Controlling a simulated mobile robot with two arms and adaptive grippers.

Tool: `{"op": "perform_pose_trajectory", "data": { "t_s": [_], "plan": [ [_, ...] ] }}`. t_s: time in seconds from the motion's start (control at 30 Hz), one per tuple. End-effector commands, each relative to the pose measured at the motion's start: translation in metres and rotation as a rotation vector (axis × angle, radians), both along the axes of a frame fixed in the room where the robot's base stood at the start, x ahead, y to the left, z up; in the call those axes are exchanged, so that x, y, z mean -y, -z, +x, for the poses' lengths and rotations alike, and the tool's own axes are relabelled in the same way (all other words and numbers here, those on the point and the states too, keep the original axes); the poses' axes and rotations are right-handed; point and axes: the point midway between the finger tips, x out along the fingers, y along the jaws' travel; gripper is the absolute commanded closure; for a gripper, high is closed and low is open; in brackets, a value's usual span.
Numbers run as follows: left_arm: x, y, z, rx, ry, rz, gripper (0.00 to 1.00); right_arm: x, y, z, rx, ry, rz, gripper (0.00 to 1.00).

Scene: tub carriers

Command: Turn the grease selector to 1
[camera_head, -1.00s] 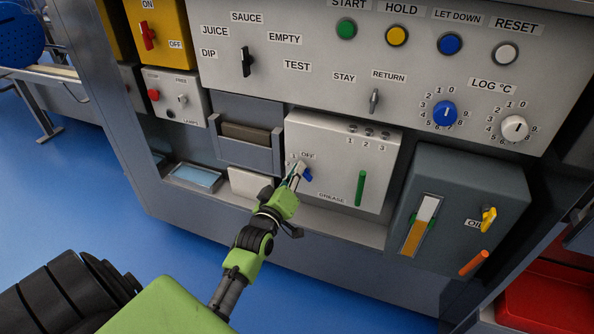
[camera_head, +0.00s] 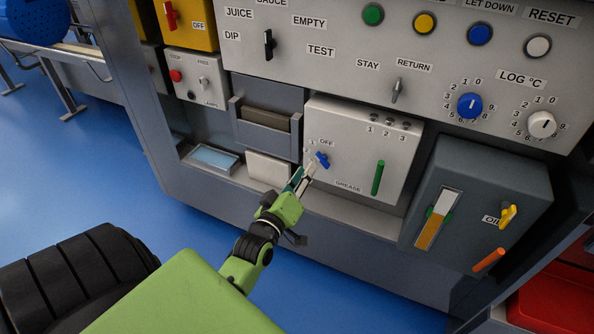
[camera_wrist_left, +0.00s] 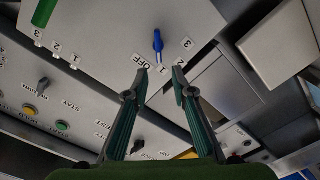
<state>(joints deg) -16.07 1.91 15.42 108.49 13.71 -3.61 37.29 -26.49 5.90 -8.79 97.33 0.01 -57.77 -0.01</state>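The grease box (camera_head: 345,150) is a pale panel with a blue selector knob (camera_head: 322,160) below its OFF label. My right gripper is not in view.
A green lever (camera_head: 378,178) stands at the right of the grease box. The dark oil box (camera_head: 470,195) with a yellow knob (camera_head: 508,215) and orange handle (camera_head: 488,260) is farther right. A grey holder (camera_head: 265,130) is at the left.

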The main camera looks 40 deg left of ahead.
Motion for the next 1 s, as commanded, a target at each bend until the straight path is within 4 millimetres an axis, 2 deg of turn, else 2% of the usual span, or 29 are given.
{"op": "perform_pose_trajectory", "data": {
  "t_s": [0.1, 0.3, 1.0],
  "plan": [
    [0.005, 0.001, -0.023, -0.001, 0.000, -0.001, 0.76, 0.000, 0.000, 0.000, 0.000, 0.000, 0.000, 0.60],
    [0.011, 0.001, -0.045, -0.001, 0.000, 0.000, 0.76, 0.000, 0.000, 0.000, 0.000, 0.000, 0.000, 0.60],
    [0.013, 0.001, -0.050, -0.005, 0.003, 0.002, 0.76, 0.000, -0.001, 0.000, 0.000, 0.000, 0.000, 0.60]
  ]
}}
